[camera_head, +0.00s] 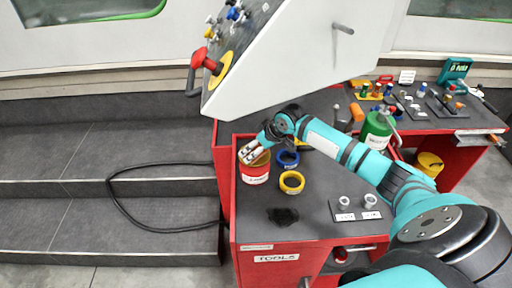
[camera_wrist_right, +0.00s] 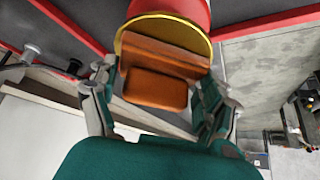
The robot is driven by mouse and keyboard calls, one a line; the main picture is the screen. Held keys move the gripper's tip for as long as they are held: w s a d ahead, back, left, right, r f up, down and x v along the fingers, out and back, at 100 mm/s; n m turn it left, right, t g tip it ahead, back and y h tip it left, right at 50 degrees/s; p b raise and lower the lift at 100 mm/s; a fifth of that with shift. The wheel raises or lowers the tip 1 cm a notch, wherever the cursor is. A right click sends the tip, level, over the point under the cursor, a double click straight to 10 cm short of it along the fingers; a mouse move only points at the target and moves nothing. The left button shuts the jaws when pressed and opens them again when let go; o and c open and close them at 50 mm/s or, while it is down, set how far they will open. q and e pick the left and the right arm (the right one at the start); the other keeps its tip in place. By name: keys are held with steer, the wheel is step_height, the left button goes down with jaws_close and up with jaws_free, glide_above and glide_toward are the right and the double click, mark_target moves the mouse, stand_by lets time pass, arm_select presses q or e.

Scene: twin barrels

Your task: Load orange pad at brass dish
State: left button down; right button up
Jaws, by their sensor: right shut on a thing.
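The orange pad (camera_wrist_right: 156,90) is between the fingers of my right gripper (camera_wrist_right: 155,98) in the right wrist view. My right gripper (camera_head: 251,153) is shut on it, just over the top of a red can (camera_head: 255,179) in the head view. In the wrist view the can (camera_wrist_right: 175,8) has a round yellow rim, which may be the brass dish (camera_wrist_right: 121,42); the pad overlaps it. I cannot tell whether the pad touches it. In the head view the gripper hides much of the can's top. My left gripper is not in view.
A blue ring (camera_head: 288,153) and a yellow ring (camera_head: 292,190) stand right of the can. A black cloth-like item (camera_head: 283,215) and a plate with two pale rings (camera_head: 356,215) lie nearer. A slanted white panel (camera_head: 290,60) rises behind. A green canister (camera_head: 377,124) stands right.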

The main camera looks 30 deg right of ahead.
steer(key=shift+f, duration=0.5)
steer(key=shift+s+f+p, duration=0.1)
steer(key=shift+f+p, duration=0.05)
steer(key=shift+p, duration=0.5)
stand_by(3.5)
steer(key=shift+f, duration=0.15)
stand_by(1.6)
steer(key=shift+p, duration=0.4)
step_height(320, 180, up, 7)
steer(key=p, duration=0.6)
steer(key=shift+p, duration=0.4)
